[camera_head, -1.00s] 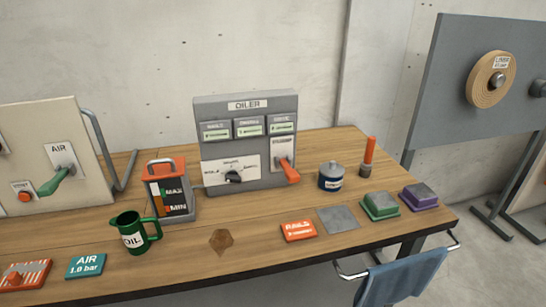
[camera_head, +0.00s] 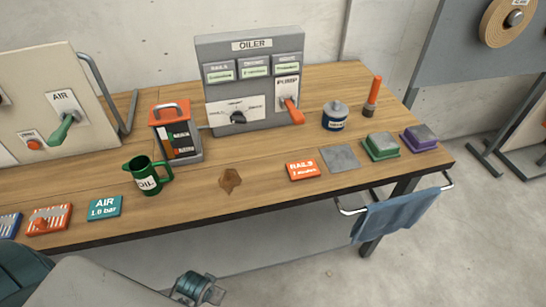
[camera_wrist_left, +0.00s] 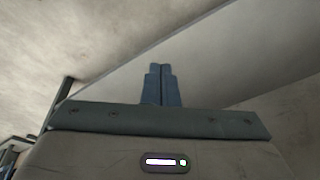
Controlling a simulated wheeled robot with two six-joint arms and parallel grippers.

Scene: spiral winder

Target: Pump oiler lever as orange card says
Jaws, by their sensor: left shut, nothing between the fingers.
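The grey oiler box (camera_head: 250,50) stands at the back of the bench. Its orange pump lever (camera_head: 293,112) sticks out forward and down under the label PUMP. A white panel on it holds a black selector knob (camera_head: 238,117); its pointing direction is hard to tell. Three green displays sit above. The orange card (camera_head: 303,171) lies in front and reads RAILS; its smaller line is too blurred to read surely. My left gripper (camera_wrist_left: 161,75) is shut and empty in the left wrist view, away from the oiler. My right gripper is not in view.
An oil reservoir (camera_head: 171,108), green oil jug (camera_head: 143,178), blue pot (camera_head: 335,116) and orange-tipped stick (camera_head: 373,95) stand on the bench (camera_head: 260,205). Green (camera_head: 381,147) and purple (camera_head: 419,139) blocks sit right. A towel (camera_head: 402,212) hangs on the front rail.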

